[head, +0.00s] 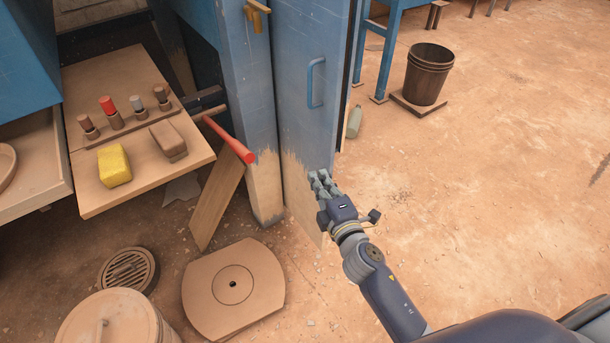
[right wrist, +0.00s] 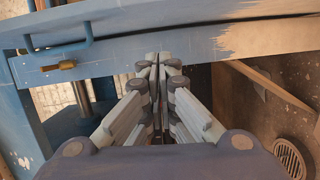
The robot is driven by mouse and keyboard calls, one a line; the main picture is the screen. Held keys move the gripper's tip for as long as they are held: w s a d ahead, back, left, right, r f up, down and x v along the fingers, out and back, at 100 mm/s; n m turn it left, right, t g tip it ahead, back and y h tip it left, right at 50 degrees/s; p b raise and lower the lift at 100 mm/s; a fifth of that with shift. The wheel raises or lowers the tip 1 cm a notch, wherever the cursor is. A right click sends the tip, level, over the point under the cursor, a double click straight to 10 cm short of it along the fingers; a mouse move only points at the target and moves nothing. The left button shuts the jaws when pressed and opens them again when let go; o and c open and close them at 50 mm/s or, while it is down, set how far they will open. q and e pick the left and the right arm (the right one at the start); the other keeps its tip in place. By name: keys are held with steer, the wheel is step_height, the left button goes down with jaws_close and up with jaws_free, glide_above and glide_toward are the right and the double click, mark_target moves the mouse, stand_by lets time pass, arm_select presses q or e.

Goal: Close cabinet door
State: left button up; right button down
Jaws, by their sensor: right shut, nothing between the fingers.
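The cabinet door (head: 305,125) is a tall blue panel with worn, bare patches low down. A blue bar handle (head: 316,82) is on its face. The handle also shows at the upper left of the right wrist view (right wrist: 88,30). I cannot tell how far the door stands from its frame. My right gripper (head: 319,178) is shut and empty at the door's lower part, fingers towards the panel. In the right wrist view its fingertips (right wrist: 158,60) are at or very near the blue panel; contact is unclear. My left gripper is not in view.
A blue post with a brass latch (head: 257,7) stands left of the door. A red-ended bar (head: 238,145) and leaning plank (head: 215,198) are beside it. A wooden shelf (head: 140,190) holds a yellow sponge (head: 114,165). A bucket (head: 428,74) stands right; floor there is mostly clear.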

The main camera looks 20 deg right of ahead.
steer(key=r, duration=0.2)
glide_above(317, 143)
steer(key=s+a, duration=0.2)
steer(key=s, duration=0.3)
steer(key=shift+s+d+f+n+t, duration=0.1)
steer(key=shift+s+f+n+t, duration=0.05)
steer(key=shift+n+t, duration=0.2)
steer(key=shift+d, duration=0.1)
